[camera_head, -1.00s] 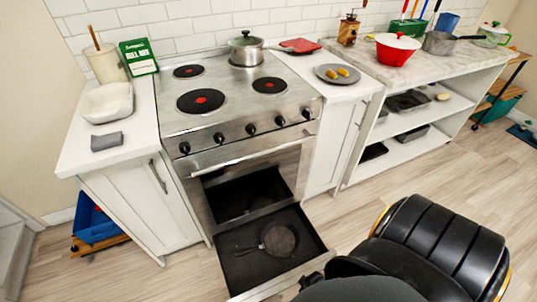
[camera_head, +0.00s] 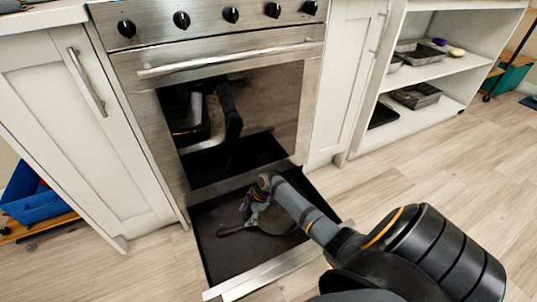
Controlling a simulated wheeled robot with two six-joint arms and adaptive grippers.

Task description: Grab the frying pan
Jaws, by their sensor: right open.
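The dark frying pan (camera_head: 275,219) lies in the open drawer (camera_head: 225,262) under the oven, its handle (camera_head: 236,229) pointing left. My right gripper (camera_head: 250,203) is open over the pan, close to where the handle joins it. My right arm comes in from the lower right and hides part of the pan. I cannot tell whether the fingers touch the pan. My left gripper is not in view.
The oven door (camera_head: 230,120) with its long bar handle stands above the drawer. White cabinets flank the oven. An open shelf with metal trays (camera_head: 415,96) is at the right. A blue bin (camera_head: 32,198) is at the far left. The wooden floor at right is clear.

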